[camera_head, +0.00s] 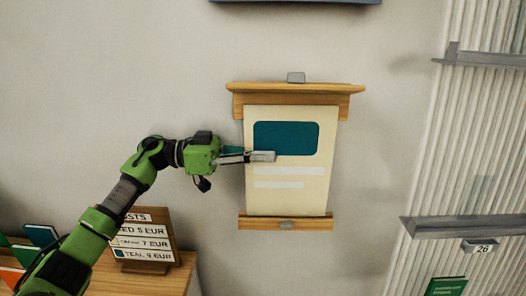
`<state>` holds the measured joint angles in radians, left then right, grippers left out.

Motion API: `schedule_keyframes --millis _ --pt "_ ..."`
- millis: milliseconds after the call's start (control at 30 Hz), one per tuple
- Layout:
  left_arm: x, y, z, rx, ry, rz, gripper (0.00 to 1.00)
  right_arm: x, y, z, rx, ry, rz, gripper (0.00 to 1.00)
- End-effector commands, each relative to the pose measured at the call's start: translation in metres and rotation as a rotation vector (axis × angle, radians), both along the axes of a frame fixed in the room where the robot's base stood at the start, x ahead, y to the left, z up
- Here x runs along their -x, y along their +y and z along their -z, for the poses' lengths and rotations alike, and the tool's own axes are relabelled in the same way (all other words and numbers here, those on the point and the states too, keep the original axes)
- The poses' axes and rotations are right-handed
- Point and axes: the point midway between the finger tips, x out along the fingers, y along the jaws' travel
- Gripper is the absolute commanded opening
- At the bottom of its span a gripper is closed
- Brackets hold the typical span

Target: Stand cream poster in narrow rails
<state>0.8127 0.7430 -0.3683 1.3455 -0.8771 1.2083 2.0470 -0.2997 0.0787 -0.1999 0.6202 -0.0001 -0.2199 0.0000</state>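The cream poster (288,200), with a teal block and two pale bars, stands upright against the wall. It spans between an upper wooden rail (345,90) and a lower wooden rail (318,223), which look like the narrow rails. Its top edge meets the upper rail and its bottom edge meets the lower one; how deep the edges sit is hidden. My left gripper (262,156) reaches in from the left, with a finger overlapping the poster's left part near the teal block. Whether it pinches the poster edge is unclear. My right gripper is not in view.
Grey rails, one upper (485,60) and one lower (460,228), are on a ribbed panel at the right, with a tag reading 26 (480,246). A price sign (147,240) stands on a wooden table (165,282) at lower left. A green card (446,287) is at lower right.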

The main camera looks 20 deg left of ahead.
Motion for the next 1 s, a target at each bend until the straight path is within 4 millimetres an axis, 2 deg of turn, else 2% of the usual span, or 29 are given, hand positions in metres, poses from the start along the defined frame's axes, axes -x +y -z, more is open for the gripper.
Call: schedule_keyframes --millis 1000 --pt "0.001 0.000 0.012 0.001 -0.001 -0.001 0.00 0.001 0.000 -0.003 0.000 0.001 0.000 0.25"
